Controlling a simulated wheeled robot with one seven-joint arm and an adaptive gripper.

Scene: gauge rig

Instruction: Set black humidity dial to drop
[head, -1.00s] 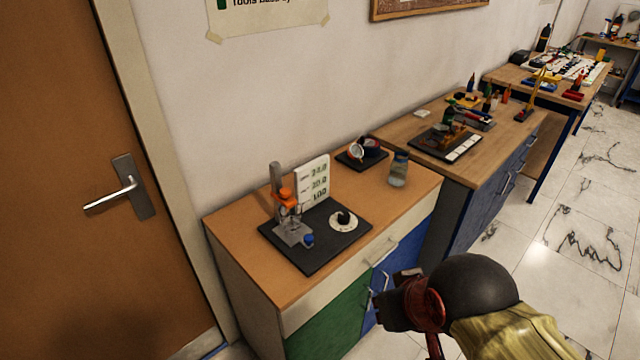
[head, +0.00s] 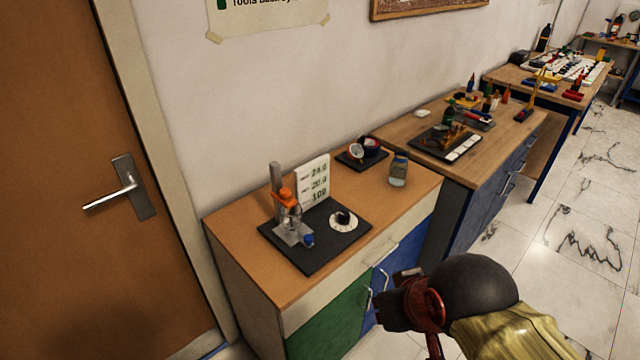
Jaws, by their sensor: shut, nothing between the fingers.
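The black dial (head: 343,217) sits on a round white disc on a dark base plate (head: 316,262) on the near cabinet. Its markings, including any drop symbol, are too small to read. On the same plate stand an orange and grey stand with a glass part (head: 289,212), a small blue knob (head: 308,240) and a white panel with several number rows (head: 313,182). My gripper (head: 392,298) is in front of the cabinet at the lower right, apart from the dial. It is shut and empty; its fingertips are partly hidden by dark parts.
A glass jar (head: 398,170) stands behind the plate to the right. A small dark board with round gauges (head: 362,153) lies at the back. Cabinet handles (head: 382,252) stick out near my gripper. The cabinet top's front right is clear.

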